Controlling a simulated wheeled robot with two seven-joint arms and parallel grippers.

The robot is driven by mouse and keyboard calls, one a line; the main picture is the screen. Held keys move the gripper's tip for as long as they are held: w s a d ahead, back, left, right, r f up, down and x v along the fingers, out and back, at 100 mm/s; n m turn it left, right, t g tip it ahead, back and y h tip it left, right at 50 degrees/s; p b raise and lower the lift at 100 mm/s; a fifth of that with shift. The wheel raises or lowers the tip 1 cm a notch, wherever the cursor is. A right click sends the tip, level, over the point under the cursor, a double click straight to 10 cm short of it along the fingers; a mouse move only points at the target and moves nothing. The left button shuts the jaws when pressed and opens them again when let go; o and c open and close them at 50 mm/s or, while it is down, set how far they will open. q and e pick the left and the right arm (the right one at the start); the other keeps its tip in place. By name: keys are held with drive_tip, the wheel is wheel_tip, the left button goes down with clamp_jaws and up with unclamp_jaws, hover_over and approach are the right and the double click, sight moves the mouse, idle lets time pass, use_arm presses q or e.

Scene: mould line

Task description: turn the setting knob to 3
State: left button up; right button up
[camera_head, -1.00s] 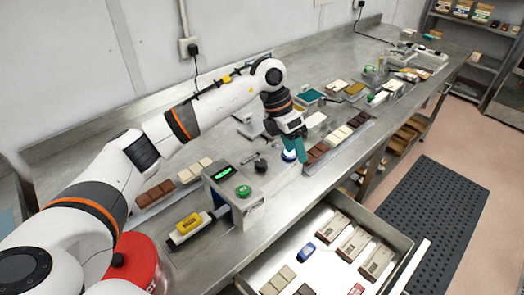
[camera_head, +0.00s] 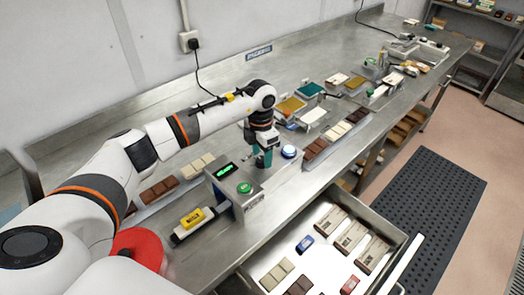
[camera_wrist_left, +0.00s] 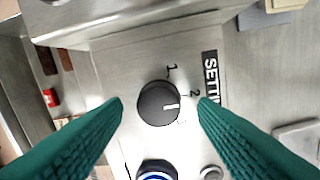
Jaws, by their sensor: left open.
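The setting knob (camera_wrist_left: 157,103) is round and black with a white pointer mark, on a metal panel (camera_wrist_left: 120,60) in the left wrist view. Its mark points right and slightly down, past the 2, towards a faint third numeral. The SETTING label (camera_wrist_left: 211,75) stands beside the numerals. My left gripper (camera_wrist_left: 160,110) is open, its teal fingers on either side of the knob and apart from it in the picture. In the head view the left gripper (camera_head: 263,160) points down beside the box with the green display (camera_head: 224,171); the knob is hidden there. My right gripper is not in view.
A blue-topped button (camera_head: 289,151) is close to the left gripper; a blue button (camera_wrist_left: 157,170) also shows below the knob in the wrist view. An open drawer (camera_head: 285,235) holds bars and packets. Chocolate moulds (camera_head: 316,149) lie to the right along the bench.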

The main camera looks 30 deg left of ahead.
use_arm(q)
drive_tip(key=shift+f, duration=0.5)
drive_tip(key=c, duration=1)
drive_tip(key=shift+o, duration=0.2)
